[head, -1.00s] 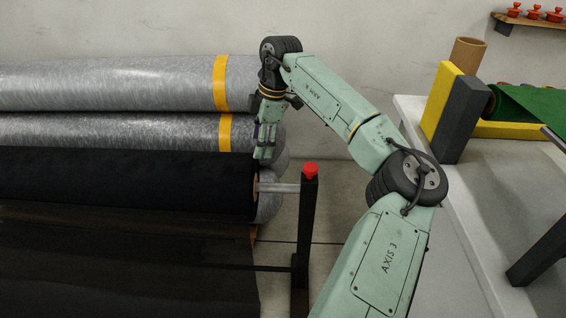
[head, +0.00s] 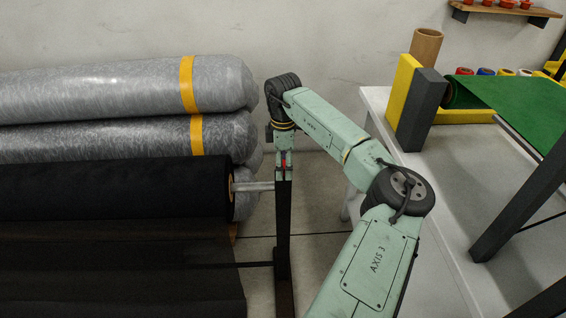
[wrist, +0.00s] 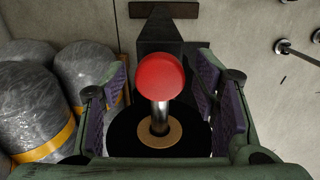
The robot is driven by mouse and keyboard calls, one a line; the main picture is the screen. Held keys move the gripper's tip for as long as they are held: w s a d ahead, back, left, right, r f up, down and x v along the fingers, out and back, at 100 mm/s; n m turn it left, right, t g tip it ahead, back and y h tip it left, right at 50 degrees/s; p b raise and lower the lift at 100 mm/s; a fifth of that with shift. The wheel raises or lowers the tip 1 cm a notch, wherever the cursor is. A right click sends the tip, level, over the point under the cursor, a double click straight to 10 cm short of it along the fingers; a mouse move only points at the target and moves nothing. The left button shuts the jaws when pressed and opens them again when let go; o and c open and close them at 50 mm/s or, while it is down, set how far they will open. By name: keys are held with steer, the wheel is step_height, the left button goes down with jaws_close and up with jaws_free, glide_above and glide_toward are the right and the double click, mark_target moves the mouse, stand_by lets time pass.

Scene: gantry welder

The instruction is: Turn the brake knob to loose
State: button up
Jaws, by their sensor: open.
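The brake knob is a round red cap (wrist: 161,76) in the middle of the wrist view, on top of a black post (head: 284,235). My gripper (head: 284,167) is open and points down at the top of the post in the head view. In the wrist view its two fingers (wrist: 161,88) stand on the left and right of the knob, with a visible gap on both sides. In the head view the gripper hides most of the knob; only a little red shows.
A metal shaft (head: 254,186) joins the post to a black fabric roll (head: 120,188). Wrapped grey rolls (head: 110,90) with yellow bands lie behind, at left. A white table (head: 440,190) with a green sheet (head: 515,105) stands at right. Floor is clear behind the post.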

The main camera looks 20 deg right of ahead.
steer(key=shift+f, duration=0.3)
steer(key=shift+c, duration=0.4)
steer(key=c, duration=1.1)
